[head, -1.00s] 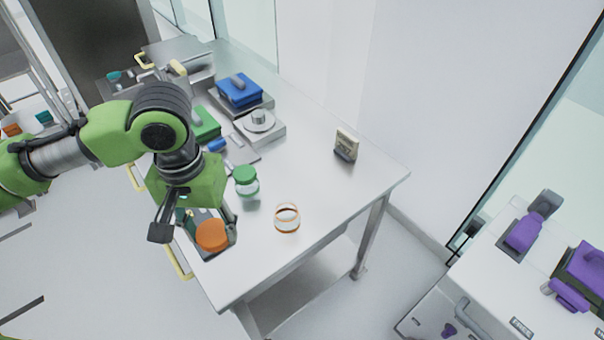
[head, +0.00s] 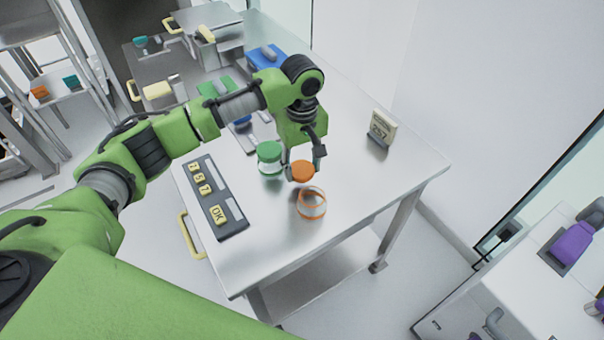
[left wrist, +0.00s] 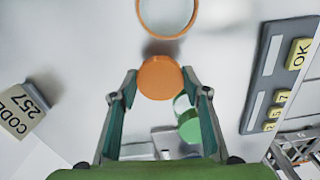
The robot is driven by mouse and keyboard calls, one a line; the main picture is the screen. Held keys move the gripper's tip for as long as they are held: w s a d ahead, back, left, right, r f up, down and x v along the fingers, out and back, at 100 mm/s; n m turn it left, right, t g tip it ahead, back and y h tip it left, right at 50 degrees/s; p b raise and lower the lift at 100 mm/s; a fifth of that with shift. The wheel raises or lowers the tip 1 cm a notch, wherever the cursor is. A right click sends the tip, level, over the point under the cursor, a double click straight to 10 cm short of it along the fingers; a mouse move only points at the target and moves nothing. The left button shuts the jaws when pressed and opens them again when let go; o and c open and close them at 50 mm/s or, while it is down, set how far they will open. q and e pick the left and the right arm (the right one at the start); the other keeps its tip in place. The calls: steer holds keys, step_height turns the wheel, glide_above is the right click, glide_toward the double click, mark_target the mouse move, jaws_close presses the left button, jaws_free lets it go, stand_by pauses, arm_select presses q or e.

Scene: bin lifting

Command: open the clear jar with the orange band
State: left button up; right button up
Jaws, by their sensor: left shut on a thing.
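The clear jar with the orange band (head: 312,206) stands upright and open-topped on the steel table. It also shows, partly cut off, at the top of the left wrist view (left wrist: 167,32). My left gripper (head: 305,163) is shut on the round orange lid (head: 302,171), just behind the jar. In the left wrist view the lid (left wrist: 160,77) sits between the fingertips, apart from the jar. Its exact height over the table is hard to tell. My right gripper is not in view.
A green-lidded jar (head: 269,157) stands just left of the lid. A dark keypad (head: 232,220) with yellow keys lies at the table's left edge. A code display (head: 381,129) stands at the back right. The table right of the open jar is clear.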

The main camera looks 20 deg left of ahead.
mark_target(302, 171)
arm_select(q)
steer(key=shift+f+p, duration=0.3)
steer(key=shift+f, duration=1.85)
steer(key=shift+f, duration=0.1)
steer(key=o, duration=1.2)
steer(key=shift+o, duration=0.2)
step_height(302, 171, up, 11)
steer(key=shift+r+b, duration=0.1)
steer(key=shift+b, duration=0.9)
steer(key=shift+r, duration=0.55)
